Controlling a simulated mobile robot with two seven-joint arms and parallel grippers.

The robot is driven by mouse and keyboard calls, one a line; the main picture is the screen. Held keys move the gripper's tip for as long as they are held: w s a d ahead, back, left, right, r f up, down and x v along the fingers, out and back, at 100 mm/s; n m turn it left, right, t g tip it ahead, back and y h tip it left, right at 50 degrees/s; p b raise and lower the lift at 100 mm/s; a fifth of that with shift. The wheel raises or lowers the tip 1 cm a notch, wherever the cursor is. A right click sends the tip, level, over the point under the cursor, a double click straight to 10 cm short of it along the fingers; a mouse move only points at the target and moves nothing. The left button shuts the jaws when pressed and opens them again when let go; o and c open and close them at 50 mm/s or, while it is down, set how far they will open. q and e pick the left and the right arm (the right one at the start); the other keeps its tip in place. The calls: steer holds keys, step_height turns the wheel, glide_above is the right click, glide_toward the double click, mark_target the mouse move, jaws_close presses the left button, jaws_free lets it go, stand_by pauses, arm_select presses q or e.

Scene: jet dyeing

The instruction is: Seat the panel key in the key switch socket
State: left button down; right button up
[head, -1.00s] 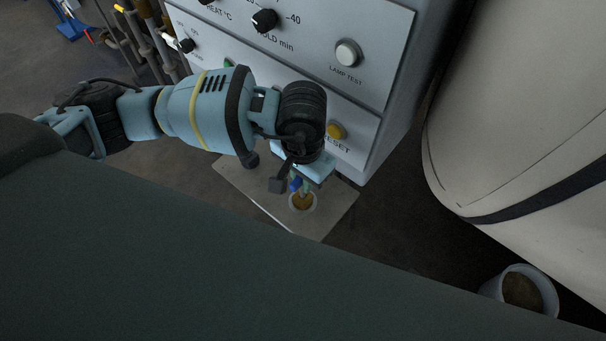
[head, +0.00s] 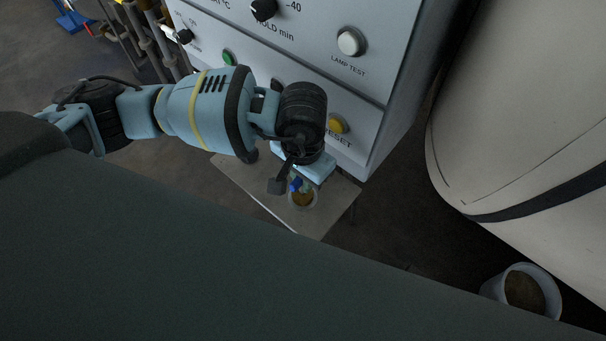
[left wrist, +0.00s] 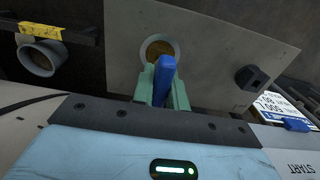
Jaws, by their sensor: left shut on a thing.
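My left gripper (head: 297,184) is shut on a small blue piece, which I take to be the panel key (head: 296,185). In the left wrist view, the pale green fingers (left wrist: 163,86) hold the blue key (left wrist: 164,72) between them, its blue part standing up past the tips. The gripper is in front of the control panel's lower right part, below the yellow RESET button (head: 338,124). I cannot pick out the key switch socket in either view; the arm covers part of the panel. My right gripper is not in view.
A cup with brown contents (head: 303,200) stands on a grey plate (head: 325,214) beneath the gripper. A pail (head: 523,290) stands at the lower right, near a large pale vessel (head: 520,110). The panel (head: 345,80) carries buttons and knobs.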

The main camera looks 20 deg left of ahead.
arm_select(q)
steer(key=c, duration=1.3)
jaws_free()
step_height(320, 180, up, 2)
steer(key=shift+r, duration=0.2)
step_height(320, 180, up, 4)
steer(key=shift+f, duration=0.1)
steer(key=shift+r, duration=0.8)
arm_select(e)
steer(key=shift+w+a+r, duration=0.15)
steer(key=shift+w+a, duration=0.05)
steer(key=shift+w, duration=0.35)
arm_select(q)
steer(key=shift+f, duration=0.1)
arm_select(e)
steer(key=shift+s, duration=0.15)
